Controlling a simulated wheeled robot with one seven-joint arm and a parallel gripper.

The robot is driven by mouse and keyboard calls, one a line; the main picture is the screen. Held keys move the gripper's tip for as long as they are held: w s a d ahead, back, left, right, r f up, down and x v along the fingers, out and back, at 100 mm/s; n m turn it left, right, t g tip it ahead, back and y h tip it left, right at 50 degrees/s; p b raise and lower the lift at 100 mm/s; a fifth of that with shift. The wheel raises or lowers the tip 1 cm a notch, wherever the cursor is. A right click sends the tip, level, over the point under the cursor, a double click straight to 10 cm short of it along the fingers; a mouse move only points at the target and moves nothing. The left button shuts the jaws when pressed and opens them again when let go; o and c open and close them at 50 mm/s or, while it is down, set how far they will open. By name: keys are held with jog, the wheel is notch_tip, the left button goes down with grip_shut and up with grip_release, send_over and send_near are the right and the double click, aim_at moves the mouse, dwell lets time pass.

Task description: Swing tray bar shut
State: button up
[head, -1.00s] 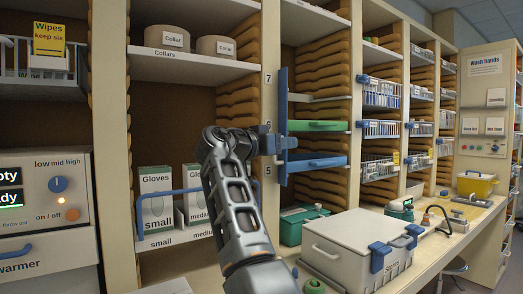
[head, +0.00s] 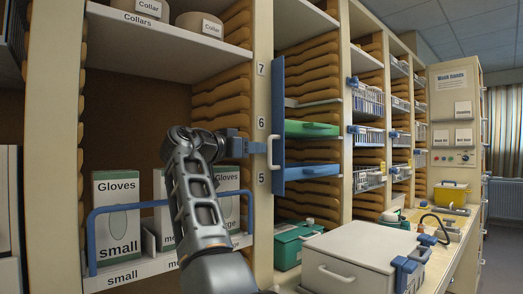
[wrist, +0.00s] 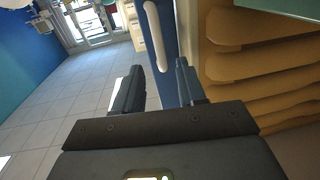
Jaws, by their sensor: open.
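The tray bar is a tall blue upright bar (head: 278,110) standing at the front edge of the drawer column, beside the post marked 5, 6 and 7. It carries a white handle (head: 275,152). Green and blue trays (head: 311,129) show to the right of the bar. My gripper (head: 262,147) is open, close to the handle on its left side. In the wrist view the blue bar (wrist: 170,35) and the white handle (wrist: 152,40) run down toward the space between the open fingers (wrist: 158,82). I cannot tell whether a finger touches the bar.
A shelf of glove boxes (head: 117,213) with a blue rail stands at the left. A grey lidded case (head: 345,262) and a green box (head: 290,245) sit on the counter at the right. Wire baskets (head: 367,100) line the shelving further back. The wrist view shows clear floor (wrist: 75,90).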

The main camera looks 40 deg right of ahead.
jog(key=shift+w+d+p, duration=0.2)
jog(key=shift+d+p, duration=0.05)
jog(key=shift+d, duration=1.05)
jog(key=shift+w+d+p, duration=0.2)
jog(key=shift+d, duration=1.1)
jog(key=shift+c, duration=0.4)
grip_shut()
